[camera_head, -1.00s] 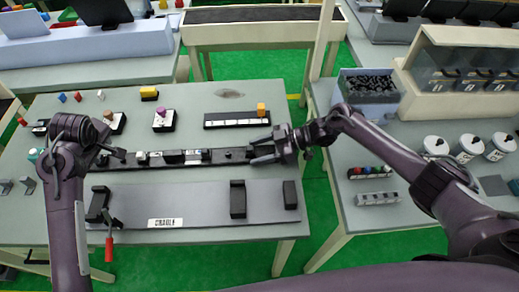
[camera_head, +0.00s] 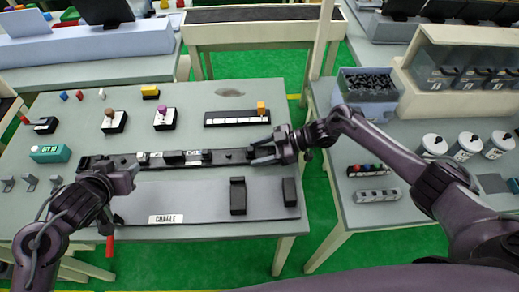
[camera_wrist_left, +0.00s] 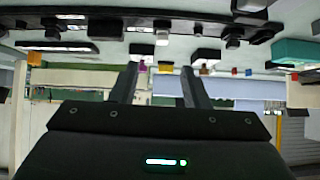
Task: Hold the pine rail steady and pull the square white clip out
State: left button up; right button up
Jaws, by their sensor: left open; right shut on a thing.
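A long dark rail (camera_head: 225,156) lies across the table and carries several clips; no pine-coloured rail is distinguishable. My right gripper (camera_head: 262,153) is shut on the rail's right end. Small pale parts show on the rail, one of them (camera_head: 142,157) near its left part; I cannot tell which is the square white clip.
A grey board (camera_head: 200,200) with black blocks lies in front of the rail. Behind it stand a teal box (camera_head: 50,153), a black strip with an orange block (camera_head: 261,107) and small blocks with knobs (camera_head: 165,118). A bin of dark parts (camera_head: 368,84) is at right.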

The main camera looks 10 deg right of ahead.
pick_arm(q)
jog(key=shift+s, duration=0.5)
jog(key=shift+w+f, duration=0.1)
jog(key=shift+w, duration=0.3)
jog(key=shift+c, duration=0.4)
jog(key=w+a+n+g+y, duration=0.2)
jog(key=w+a+n+y, duration=0.1)
jog(key=w+a+n, duration=0.3)
jog(key=n+g+h, duration=0.2)
jog(key=n+g, duration=0.6)
jog(key=n, duration=0.4)
send_near(139, 156)
jog(key=shift+a, duration=0.1)
jog(key=shift+f, duration=0.35)
notch_tip(139, 156, down, 8)
jog(key=shift+f, duration=0.1)
